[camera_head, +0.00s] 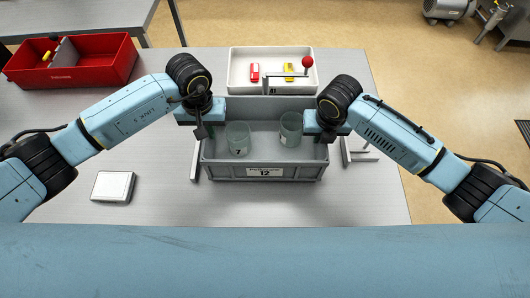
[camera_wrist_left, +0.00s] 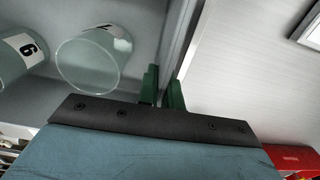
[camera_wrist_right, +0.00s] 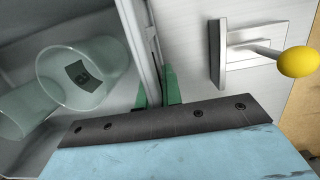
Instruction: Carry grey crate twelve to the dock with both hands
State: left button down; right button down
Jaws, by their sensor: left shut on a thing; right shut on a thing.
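Grey crate twelve (camera_head: 222,171) is in the middle of the table in the head view, with a label reading 12 on its front wall. Two clear glass beakers stand inside it: a left one (camera_head: 238,139) marked 7 and a right one (camera_head: 291,129). My left gripper (camera_head: 203,130) is shut on the crate's left wall; its green fingers straddle the rim in the left wrist view (camera_wrist_left: 163,88). My right gripper (camera_head: 325,132) is shut on the right wall, its fingers astride the rim in the right wrist view (camera_wrist_right: 157,90). I cannot tell whether the crate touches the table.
A white tray (camera_head: 237,86) with a red and a yellow item sits behind the crate. Metal brackets flank the crate. A red bin (camera_head: 105,73) is at the back left, a white box (camera_head: 113,187) at the front left.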

pick_arm(q)
jog(key=shift+a+f+b, duration=0.1)
jog(key=shift+f+b, duration=0.3)
jog(key=shift+f, duration=0.15)
pick_arm(e)
jog(key=shift+d+f, duration=0.1)
jog(key=shift+f, duration=0.45)
pick_arm(q)
jog(key=c, duration=1.6)
grip_release()
pick_arm(e)
jog(key=c, duration=1.6)
grip_release()
jog(key=shift+r, duration=0.1)
pick_arm(q)
jog(key=shift+o, duration=0.2)
pick_arm(e)
jog(key=shift+o, duration=0.2)
pick_arm(q)
jog(key=shift+r, duration=0.15)
notch_tip(320, 180, up, 12)
jog(key=shift+f, duration=0.25)
jog(key=shift+r, duration=0.15)
pick_arm(e)
jog(key=shift+r, duration=0.2)
jog(key=r, duration=0.3)
jog(key=s+r, duration=0.1)
jog(key=r, duration=0.7)
jog(key=shift+s+r, duration=0.25)
jog(key=shift+s, duration=0.15)
